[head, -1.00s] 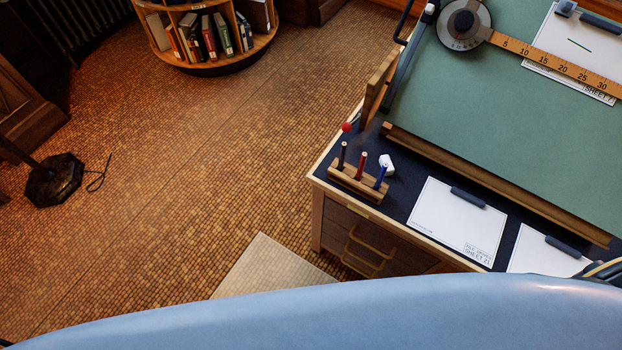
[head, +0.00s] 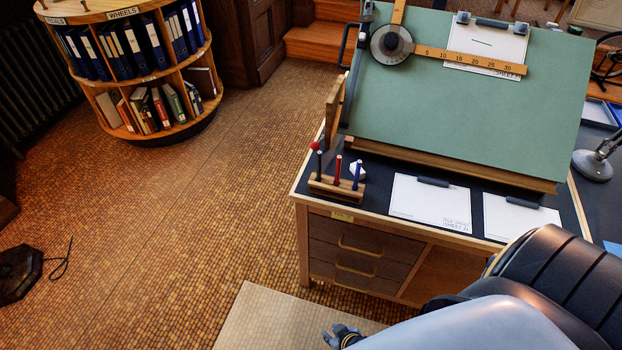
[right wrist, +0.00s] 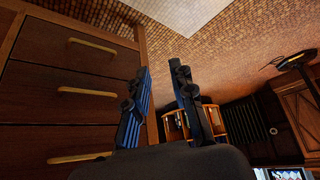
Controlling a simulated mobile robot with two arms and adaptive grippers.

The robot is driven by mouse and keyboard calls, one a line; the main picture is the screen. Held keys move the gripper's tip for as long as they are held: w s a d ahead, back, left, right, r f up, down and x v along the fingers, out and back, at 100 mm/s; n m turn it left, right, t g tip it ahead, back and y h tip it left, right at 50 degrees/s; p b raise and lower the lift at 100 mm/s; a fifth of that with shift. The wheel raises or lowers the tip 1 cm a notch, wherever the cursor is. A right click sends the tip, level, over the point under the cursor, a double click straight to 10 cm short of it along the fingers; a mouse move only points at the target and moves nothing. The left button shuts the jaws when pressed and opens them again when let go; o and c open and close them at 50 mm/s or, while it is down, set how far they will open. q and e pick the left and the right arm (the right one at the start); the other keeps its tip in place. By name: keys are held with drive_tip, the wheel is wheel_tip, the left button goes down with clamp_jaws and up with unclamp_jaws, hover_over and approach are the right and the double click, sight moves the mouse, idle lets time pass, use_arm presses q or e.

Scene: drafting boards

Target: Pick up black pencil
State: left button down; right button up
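The black pencil (head: 318,163) stands upright in a wooden pencil block (head: 337,189) at the left front corner of the desk. A red pencil (head: 338,169) and a blue pencil (head: 356,175) stand beside it in the same block. My right gripper (head: 344,336) is low at the bottom of the head view, below the desk top and apart from the pencils. In the right wrist view its two fingers (right wrist: 161,66) are spread with nothing between them. No pencil shows in that view. My left gripper is not in view.
The drawer front (head: 352,250) stands near my gripper, also in the right wrist view (right wrist: 65,90).

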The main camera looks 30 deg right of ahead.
drive_tip(key=w+d+r+m+t+b, duration=0.1)
drive_tip(key=w+r+t+b, duration=0.15)
drive_tip(key=w+r, duration=0.5)
drive_tip(key=m+t+h+b, duration=0.3)
drive_tip(key=t+h+b, duration=0.2)
drive_tip(key=t, duration=0.4)
approach(320, 169)
drive_tip(key=b+x, duration=0.2)
drive_tip(key=x, duration=0.3)
drive_tip(key=shift+s+d+b, duration=0.1)
drive_tip(key=shift+b, duration=0.25)
drive_tip(key=shift+w+r, duration=0.1)
drive_tip(key=shift+w, duration=0.15)
drive_tip(key=b+x, duration=0.2)
drive_tip(key=x, duration=0.1)
drive_tip(key=b+x, duration=0.1)
drive_tip(key=shift+w+f, duration=0.35)
drive_tip(key=shift+w, duration=0.1)
drive_tip(key=shift+w+d, duration=0.15)
drive_tip(key=shift+w, duration=0.1)
drive_tip(key=shift+r, duration=0.15)
